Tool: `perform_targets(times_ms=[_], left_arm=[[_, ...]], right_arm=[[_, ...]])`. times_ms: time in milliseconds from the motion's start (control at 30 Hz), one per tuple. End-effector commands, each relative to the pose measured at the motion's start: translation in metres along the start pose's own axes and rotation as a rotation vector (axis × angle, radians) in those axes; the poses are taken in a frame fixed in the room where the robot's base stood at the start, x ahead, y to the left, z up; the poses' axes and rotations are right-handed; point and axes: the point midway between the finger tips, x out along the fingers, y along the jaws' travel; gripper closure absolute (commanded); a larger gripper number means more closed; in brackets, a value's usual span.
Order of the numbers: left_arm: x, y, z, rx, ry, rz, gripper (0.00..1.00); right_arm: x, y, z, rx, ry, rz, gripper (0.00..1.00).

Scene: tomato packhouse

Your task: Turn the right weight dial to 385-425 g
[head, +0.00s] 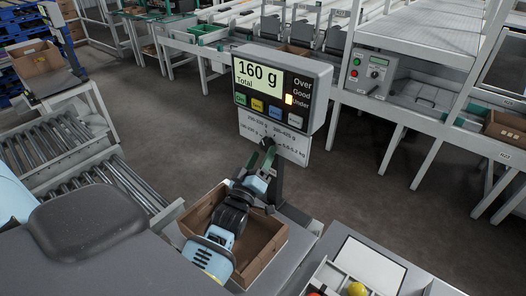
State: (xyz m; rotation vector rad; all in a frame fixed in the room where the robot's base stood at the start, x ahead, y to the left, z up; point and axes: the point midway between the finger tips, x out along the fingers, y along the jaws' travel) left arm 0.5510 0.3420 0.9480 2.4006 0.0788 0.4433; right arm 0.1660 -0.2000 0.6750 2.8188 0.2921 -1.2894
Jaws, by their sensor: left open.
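The scale head (283,90) stands in the upper middle of the head view and reads "160 g Total". Below its buttons is a pale dial plate (292,146) with printed weight ranges around a small dark dial (267,141). Some range labels are too small to read surely. My left gripper (266,157) is open at the lower part of this plate, close below the dial. Whether its fingers touch the dial cannot be told. The fingers cover part of the plate. My right gripper is not in view.
An open cardboard box (265,249) lies beneath my left arm. A divided tray (325,277) with a yellow fruit (356,289) is at the bottom. Roller conveyors (62,140) stand left.

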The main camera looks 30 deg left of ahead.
Motion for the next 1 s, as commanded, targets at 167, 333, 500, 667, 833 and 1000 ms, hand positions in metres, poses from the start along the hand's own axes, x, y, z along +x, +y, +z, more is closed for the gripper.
perform_targets(times_ms=[167,333,500,667,833,1000], left_arm=[[0.018,0.0,0.0,0.001,0.0,0.0,0.38],[0.022,-0.001,0.001,0.001,-0.001,-0.001,0.38],[0.021,-0.001,0.001,0.001,-0.001,-0.001,0.38],[0.021,-0.001,0.001,0.001,-0.001,-0.001,0.56],[0.021,-0.001,0.001,0.001,-0.001,-0.001,0.78],[0.021,-0.001,0.001,0.005,-0.001,0.0,0.82]], right_arm=[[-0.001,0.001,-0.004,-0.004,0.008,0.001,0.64],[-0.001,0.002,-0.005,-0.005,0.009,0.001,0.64],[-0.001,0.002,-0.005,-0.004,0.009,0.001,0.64],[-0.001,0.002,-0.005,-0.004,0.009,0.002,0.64],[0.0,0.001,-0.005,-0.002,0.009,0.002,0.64],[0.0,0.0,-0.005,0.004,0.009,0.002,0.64]])
